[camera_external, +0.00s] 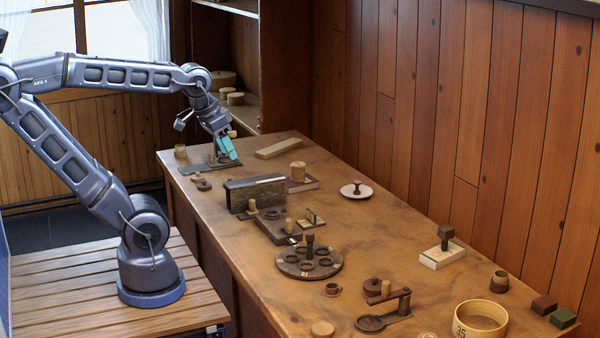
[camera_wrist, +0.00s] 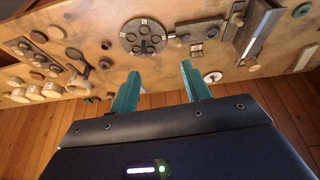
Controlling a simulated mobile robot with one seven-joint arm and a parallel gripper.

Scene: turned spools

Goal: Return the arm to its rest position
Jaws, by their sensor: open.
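My arm reaches out over the far end of the wooden table (camera_external: 215,215). My gripper (camera_external: 228,148) hangs near a dark flat plate (camera_external: 195,167) at that end, its teal fingers pointing down. In the wrist view the two teal fingers of my gripper (camera_wrist: 161,70) are spread apart, with nothing between them. I cannot tell from the outside view exactly how high the fingertips are above the table.
A dark upright block (camera_external: 255,193), a round disc with holes (camera_external: 310,262), a white saucer (camera_external: 356,191) and a round box (camera_external: 480,320) stand along the table. A plank wall (camera_external: 480,90) borders it at right. A shelf (camera_external: 240,105) stands behind.

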